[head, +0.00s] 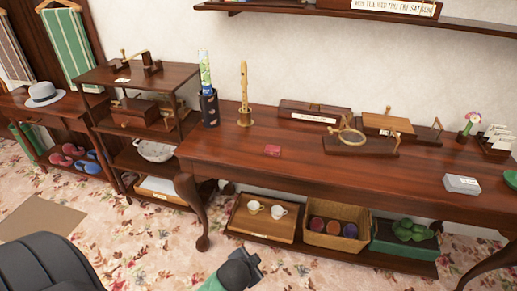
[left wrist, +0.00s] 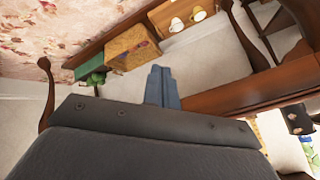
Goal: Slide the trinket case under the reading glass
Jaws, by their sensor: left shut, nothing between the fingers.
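The trinket case is likely the small red box (head: 272,150) lying on the long wooden table (head: 225,150). The reading glass (head: 352,137) is a round lens in a brass ring, held over a dark wooden base (head: 362,149) to the right of the red box. The two are apart, with bare tabletop between them. My left gripper (head: 246,262) is low in front of the table, below the tabletop and away from both. In the left wrist view its fingers (left wrist: 161,85) are together and empty. My right gripper is not in view.
On the table stand a pen holder (head: 209,108), a recorder stand (head: 244,118), a long wooden box (head: 314,115) and a grey box (head: 461,184). The lower shelf holds a cup tray (head: 243,222) and a wicker basket (head: 318,240). The front tabletop is mostly clear.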

